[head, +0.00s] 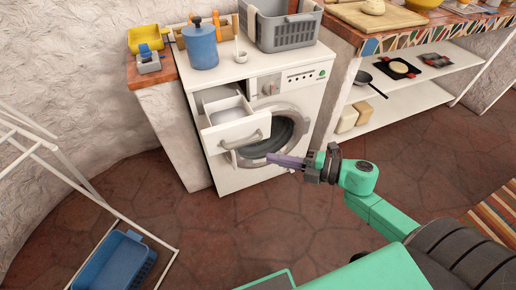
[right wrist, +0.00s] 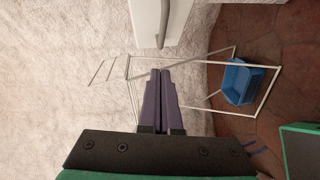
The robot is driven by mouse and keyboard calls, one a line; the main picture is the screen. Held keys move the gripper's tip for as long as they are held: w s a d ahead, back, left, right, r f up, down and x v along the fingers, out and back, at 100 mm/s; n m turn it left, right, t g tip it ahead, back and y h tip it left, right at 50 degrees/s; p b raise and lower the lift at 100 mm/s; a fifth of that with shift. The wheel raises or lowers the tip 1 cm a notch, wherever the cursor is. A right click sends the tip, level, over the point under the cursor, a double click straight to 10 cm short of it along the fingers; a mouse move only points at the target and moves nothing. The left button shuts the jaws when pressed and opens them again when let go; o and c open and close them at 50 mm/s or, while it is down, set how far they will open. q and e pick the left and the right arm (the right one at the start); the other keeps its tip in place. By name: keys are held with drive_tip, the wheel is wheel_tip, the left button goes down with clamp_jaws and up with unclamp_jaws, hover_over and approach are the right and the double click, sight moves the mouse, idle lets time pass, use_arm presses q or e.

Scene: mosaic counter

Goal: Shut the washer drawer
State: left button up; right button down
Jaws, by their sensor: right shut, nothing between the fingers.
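The washer (head: 262,92) is a white front-loader with a round dark door, standing against the wall in the head view. Its drawer (head: 233,132) at the upper left is pulled out, with a grey handle (head: 241,141) on its front. In the right wrist view, the white drawer front (right wrist: 178,18) and its handle (right wrist: 162,25) show at the top. My right gripper (head: 269,157) is shut and empty, in front of the washer, to the right of and below the handle. It shows in the right wrist view (right wrist: 160,72) apart from the handle. My left gripper is out of view.
A grey basket (head: 290,33), a blue canister (head: 201,47) and a white cup stand on top of the washer. A white drying rack (head: 120,212) and a blue basket (head: 118,262) stand at the left. Shelves (head: 400,100) are at the right. The floor before the washer is clear.

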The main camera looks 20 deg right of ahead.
sight(242, 145)
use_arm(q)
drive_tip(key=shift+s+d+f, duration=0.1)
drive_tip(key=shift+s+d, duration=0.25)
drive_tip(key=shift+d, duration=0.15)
use_arm(e)
drive_tip(key=w+a+f, duration=0.1)
drive_tip(key=w+a, duration=0.2)
drive_tip(key=w, duration=0.3)
drive_tip(key=shift+w+a+f, duration=0.3)
drive_tip(key=shift+w, duration=0.05)
